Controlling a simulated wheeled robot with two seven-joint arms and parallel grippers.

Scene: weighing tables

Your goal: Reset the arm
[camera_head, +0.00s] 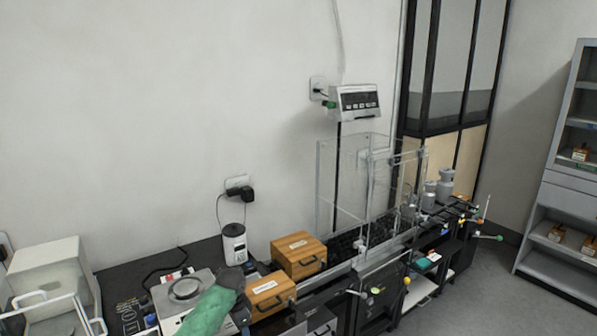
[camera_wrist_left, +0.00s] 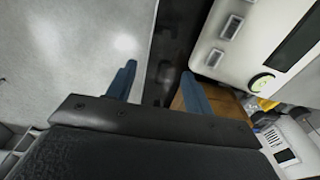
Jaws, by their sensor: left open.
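A green-sleeved arm (camera_head: 208,312) of mine reaches in from the bottom in the head view, with a dark grey end over the front of the table. I cannot make out its fingers there. In the left wrist view my left gripper (camera_wrist_left: 158,88) shows two blue fingers, spread apart. Nothing is held between them; a dark strip and a pale grey surface lie beyond. A white device with a green round button (camera_wrist_left: 262,82) is to the right of the fingers. My right gripper is not in view.
A silver instrument with a round pan (camera_head: 185,287) stands beside the arm. Wooden boxes (camera_head: 299,254) and (camera_head: 268,293) and a white canister device (camera_head: 234,243) are close by. A glass enclosure (camera_head: 340,185) stands right of them. A white glass-sided case (camera_head: 50,272) stands at far left.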

